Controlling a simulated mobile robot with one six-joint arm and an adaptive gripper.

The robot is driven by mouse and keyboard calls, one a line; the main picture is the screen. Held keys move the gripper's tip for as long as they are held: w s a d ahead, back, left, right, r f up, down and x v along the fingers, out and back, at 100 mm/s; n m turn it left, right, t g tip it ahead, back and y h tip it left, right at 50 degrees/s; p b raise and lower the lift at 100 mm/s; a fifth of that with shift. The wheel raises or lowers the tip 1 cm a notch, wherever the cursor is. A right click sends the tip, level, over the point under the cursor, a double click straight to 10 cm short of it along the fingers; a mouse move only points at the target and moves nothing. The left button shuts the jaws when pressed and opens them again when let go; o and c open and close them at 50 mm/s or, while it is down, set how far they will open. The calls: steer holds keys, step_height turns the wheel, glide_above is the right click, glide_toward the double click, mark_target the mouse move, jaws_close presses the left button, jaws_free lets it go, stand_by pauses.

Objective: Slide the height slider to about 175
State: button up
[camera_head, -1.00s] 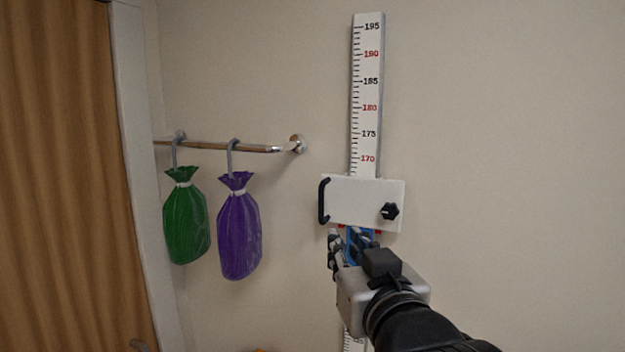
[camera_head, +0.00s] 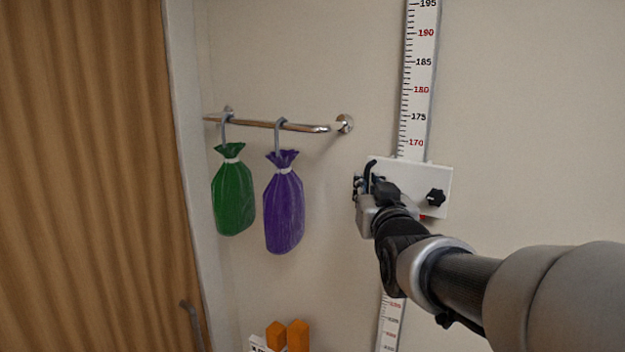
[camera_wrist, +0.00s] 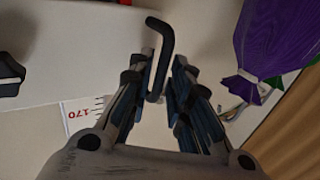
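The white slider block (camera_head: 410,176) sits on the vertical height scale (camera_head: 419,75), with its top edge just below the 170 mark. A black handle (camera_head: 369,168) is on its left side and a black knob (camera_head: 436,197) on its right. My gripper (camera_head: 367,186) is at the handle and hides its lower part. In the wrist view, the handle (camera_wrist: 162,60) reaches between the fingers of my gripper (camera_wrist: 161,66). The fingers are apart, with a gap at least on the right finger's side. I cannot tell whether the left finger touches the handle.
A green bag (camera_head: 233,195) and a purple bag (camera_head: 284,212) hang on a metal rail (camera_head: 300,126) left of the scale. A wooden door (camera_head: 85,180) is at the far left. Orange objects (camera_head: 297,335) stand at bottom centre. The wall right of the scale is clear.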

steer(key=shift+w, duration=0.9)
jaws_close()
